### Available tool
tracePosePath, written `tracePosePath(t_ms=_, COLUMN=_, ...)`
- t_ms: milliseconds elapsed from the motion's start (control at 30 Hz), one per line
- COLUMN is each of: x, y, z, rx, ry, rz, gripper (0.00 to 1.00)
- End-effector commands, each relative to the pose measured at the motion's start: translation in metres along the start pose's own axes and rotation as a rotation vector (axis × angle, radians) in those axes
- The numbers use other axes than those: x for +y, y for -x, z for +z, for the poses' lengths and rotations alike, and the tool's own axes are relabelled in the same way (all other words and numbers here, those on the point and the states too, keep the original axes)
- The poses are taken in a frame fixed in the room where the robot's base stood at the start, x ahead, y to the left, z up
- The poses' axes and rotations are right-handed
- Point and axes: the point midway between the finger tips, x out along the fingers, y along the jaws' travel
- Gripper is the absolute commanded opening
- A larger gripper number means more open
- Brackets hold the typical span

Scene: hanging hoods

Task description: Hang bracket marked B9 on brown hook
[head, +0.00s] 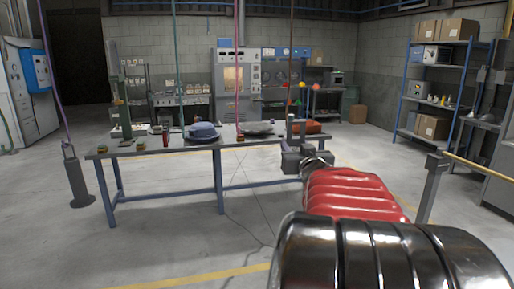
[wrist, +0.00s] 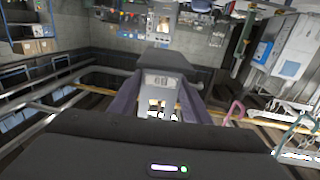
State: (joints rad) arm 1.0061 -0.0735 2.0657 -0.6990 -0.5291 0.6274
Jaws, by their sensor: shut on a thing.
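In the wrist view my gripper (wrist: 160,107) is shut on a dark grey bracket (wrist: 163,60). A small pale label (wrist: 161,81) faces the camera; its marks are too blurred to read surely. In the head view my gripper (head: 307,160) is at the table's right end, and the dark held bracket is hard to tell from the jaws. A brown line (head: 291,50) hangs from above behind the table's right part. Its lower end and hook are not clear there. A pink hook (wrist: 235,111) and a green hook (wrist: 300,125) show at right in the wrist view.
The long grey table (head: 185,146) bears a blue-grey hood (head: 203,131), a dark flat piece (head: 256,129) and small blocks. Green, magenta and purple lines also hang down. A post with a yellow rail (head: 480,170) stands at right.

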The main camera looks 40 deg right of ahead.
Motion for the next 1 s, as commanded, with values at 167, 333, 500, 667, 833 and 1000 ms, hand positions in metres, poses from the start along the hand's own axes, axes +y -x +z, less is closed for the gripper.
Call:
tracePosePath(t_ms=167, x=-0.0002, y=-0.0001, z=-0.0015, rx=0.003, ry=0.0, rz=-0.001, gripper=0.08)
tracePosePath(t_ms=333, x=-0.0008, y=-0.0022, z=-0.0014, rx=0.002, ry=0.0, rz=-0.001, gripper=0.08)
tracePosePath(t_ms=500, x=-0.0016, y=-0.0051, z=-0.0018, rx=0.003, ry=0.001, rz=-0.001, gripper=0.08)
tracePosePath(t_ms=667, x=-0.0021, y=-0.0073, z=-0.0023, rx=0.003, ry=0.001, rz=-0.001, gripper=0.08)
tracePosePath(t_ms=833, x=-0.0022, y=-0.0077, z=-0.0023, rx=0.003, ry=0.0, rz=-0.001, gripper=0.08)
tracePosePath(t_ms=1000, x=-0.0021, y=-0.0076, z=-0.0022, rx=0.003, ry=0.0, rz=-0.001, gripper=0.08)
